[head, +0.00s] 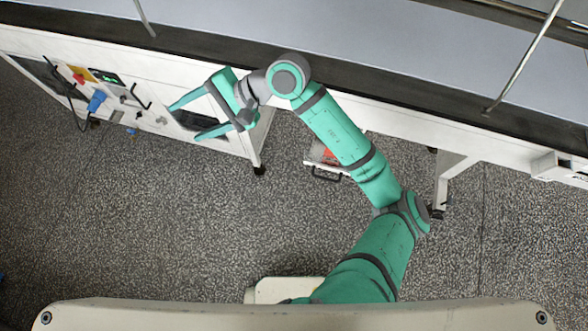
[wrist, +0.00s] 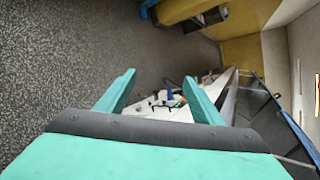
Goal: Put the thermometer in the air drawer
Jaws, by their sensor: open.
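My gripper (head: 183,122) is open and empty, its two teal fingers apart in front of the white machine front. It also shows in the wrist view (wrist: 159,78), pointing along that front. A blue object (head: 97,101) with a dark cable is at the machine's left part; I cannot tell whether it is the thermometer. It also appears small between the fingers in the wrist view (wrist: 170,98). A small white drawer-like unit (head: 312,163) with a dark handle and something red inside sits low beneath my arm. I cannot read any label marking the air drawer.
A panel with a green display (head: 106,78) and dark handles is at the left. The grey belt surface (head: 400,45) with a dark edge runs across the top. A white leg (head: 442,182) stands right of my arm.

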